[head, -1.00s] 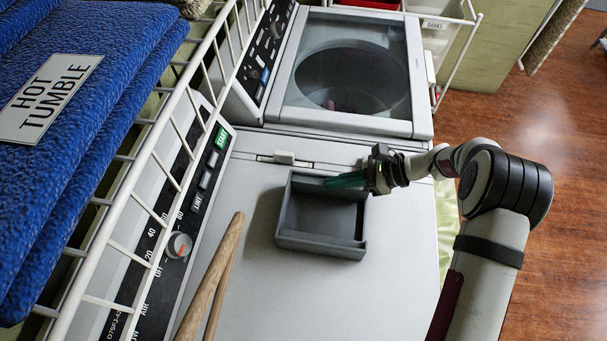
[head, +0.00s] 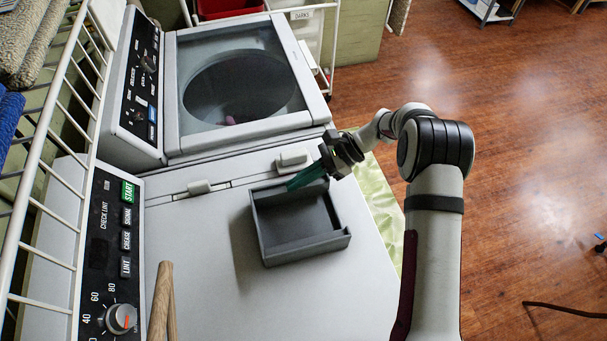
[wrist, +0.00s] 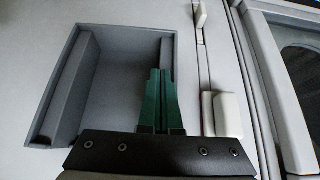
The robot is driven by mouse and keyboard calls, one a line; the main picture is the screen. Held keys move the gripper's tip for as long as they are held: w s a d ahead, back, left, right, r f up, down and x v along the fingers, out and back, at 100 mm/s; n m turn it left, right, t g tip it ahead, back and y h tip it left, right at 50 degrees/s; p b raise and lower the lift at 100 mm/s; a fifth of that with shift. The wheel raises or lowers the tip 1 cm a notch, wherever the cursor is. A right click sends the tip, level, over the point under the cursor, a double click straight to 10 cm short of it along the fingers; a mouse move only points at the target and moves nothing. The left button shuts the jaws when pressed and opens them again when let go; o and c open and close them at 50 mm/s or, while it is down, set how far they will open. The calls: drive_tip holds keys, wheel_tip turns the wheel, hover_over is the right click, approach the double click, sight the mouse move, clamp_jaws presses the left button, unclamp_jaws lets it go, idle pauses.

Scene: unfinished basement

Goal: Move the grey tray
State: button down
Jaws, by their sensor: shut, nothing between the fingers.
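The grey tray (head: 312,249) is a shallow, empty, open box lying flat on the pale top of the dryer (head: 200,285). It also fills the left half of the wrist view (wrist: 72,95). My gripper (head: 293,183) reaches in from the right, its teal fingers shut over the tray's far end. In the wrist view the fingers (wrist: 160,73) lie together with nothing between them, beside the tray's wall nearest the lid latch. Whether they touch that wall I cannot tell.
A washer with a glass lid (head: 240,85) stands behind the dryer. A control panel (head: 110,240), wooden handles (head: 162,300) and a white wire rack (head: 45,150) lie to the left.

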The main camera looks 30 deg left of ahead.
drive_tip(key=f+v, duration=0.1)
drive_tip(key=v, duration=1.4)
drive_tip(key=s+d+r+t+h, duration=0.1)
drive_tip(key=s+d+r+t, duration=0.1)
drive_tip(key=d+r, duration=0.4)
drive_tip(key=s+d+r+n+t+h, duration=0.2)
drive_tip(key=s+d+r, duration=0.3)
drive_tip(key=s+r, duration=0.3)
drive_tip(key=s+d+f+t+h, duration=0.1)
drive_tip(key=s+d+f, duration=0.2)
drive_tip(key=s, duration=0.5)
drive_tip(key=s+d+f+n+t+h, duration=0.1)
drive_tip(key=s+d+f+t+h, duration=0.1)
drive_tip(key=s+d, duration=0.3)
drive_tip(key=s, duration=0.4)
drive_tip(key=shift+s+d+f+t, duration=0.2)
drive_tip(key=shift+s+f+t, duration=0.1)
drive_tip(key=shift+f, duration=0.1)
